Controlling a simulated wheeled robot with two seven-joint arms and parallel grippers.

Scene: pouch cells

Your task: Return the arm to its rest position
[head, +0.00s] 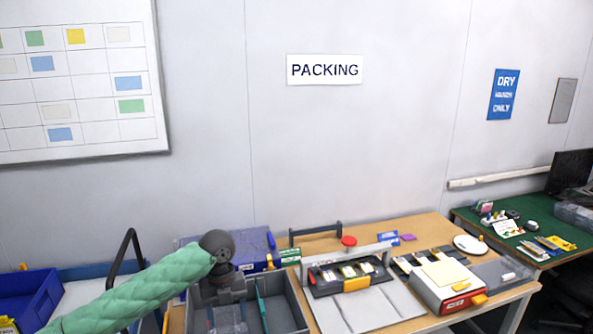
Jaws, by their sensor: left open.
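My left arm, in a green padded sleeve (140,297), reaches in from the lower left of the head view. Its dark wrist bends down, and my left gripper (227,315) points downward over the left part of a grey bin (290,290). The gripper is open, and I see nothing held in it. I cannot tell whether its fingertips touch the bin's floor. My right gripper is not in view.
A sealer-like device with a red knob (348,241) stands right of the bin on the wooden table. A red-and-white box (447,287) is further right. A blue case (255,240) stands behind the bin. A blue crate (35,295) is at far left.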

